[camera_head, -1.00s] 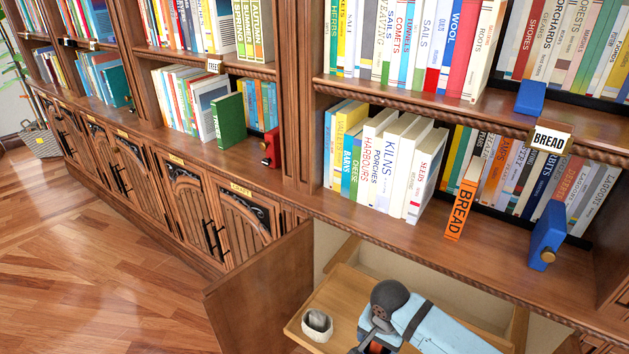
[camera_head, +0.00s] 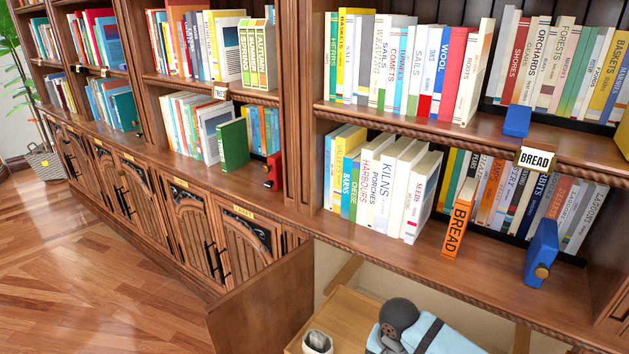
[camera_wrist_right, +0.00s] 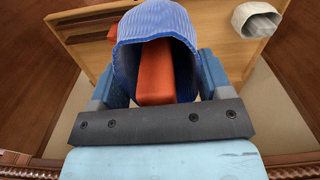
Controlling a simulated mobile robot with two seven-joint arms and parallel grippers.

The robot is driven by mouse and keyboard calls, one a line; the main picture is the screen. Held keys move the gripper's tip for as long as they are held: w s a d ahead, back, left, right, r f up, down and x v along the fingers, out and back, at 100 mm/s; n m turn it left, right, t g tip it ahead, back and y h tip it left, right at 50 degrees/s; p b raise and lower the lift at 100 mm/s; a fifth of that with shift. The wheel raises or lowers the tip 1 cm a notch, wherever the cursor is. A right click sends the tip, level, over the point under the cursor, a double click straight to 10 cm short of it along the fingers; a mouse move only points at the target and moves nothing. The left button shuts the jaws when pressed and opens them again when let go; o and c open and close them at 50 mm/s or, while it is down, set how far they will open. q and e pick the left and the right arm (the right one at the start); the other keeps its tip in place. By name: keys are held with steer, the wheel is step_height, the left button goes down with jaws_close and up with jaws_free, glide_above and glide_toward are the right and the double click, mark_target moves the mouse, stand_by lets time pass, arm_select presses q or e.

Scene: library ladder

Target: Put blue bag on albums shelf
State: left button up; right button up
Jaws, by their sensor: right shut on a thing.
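The blue bag (camera_wrist_right: 155,22) is a ribbed, hollow blue thing in the right wrist view, with its open mouth facing the camera. An orange block (camera_wrist_right: 155,75) shows inside the mouth. My right gripper (camera_wrist_right: 160,88) is shut on the bag, with one finger at each side. In the head view my right arm shows at the bottom edge, and its gripper and the bag are out of frame. My left gripper is in neither view. I cannot read any label that says albums.
An off-white bowl (camera_head: 317,342) stands on a wooden board (camera_head: 350,310) below the bookcase. An open cabinet door (camera_head: 262,305) juts out beside it. Bare shelf (camera_head: 400,258) runs before the books. An orange BREAD block (camera_head: 459,225) and blue bookend (camera_head: 541,252) stand there.

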steer(key=w+d+r+n, duration=0.3)
steer(key=d+r, duration=0.1)
steer(key=r, duration=0.6)
steer(key=w+d+r+n, duration=0.3)
steer(key=w+d+r, duration=0.15)
steer(key=r, duration=0.65)
arm_select(q)
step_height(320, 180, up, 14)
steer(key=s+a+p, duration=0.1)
steer(key=p, duration=1.7)
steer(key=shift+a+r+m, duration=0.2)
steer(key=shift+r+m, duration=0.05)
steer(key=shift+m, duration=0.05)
arm_select(e)
steer(key=s+r, duration=1.1)
steer(key=r, duration=0.2)
steer(key=shift+r, duration=0.2)
steer(key=shift+a+f, duration=0.1)
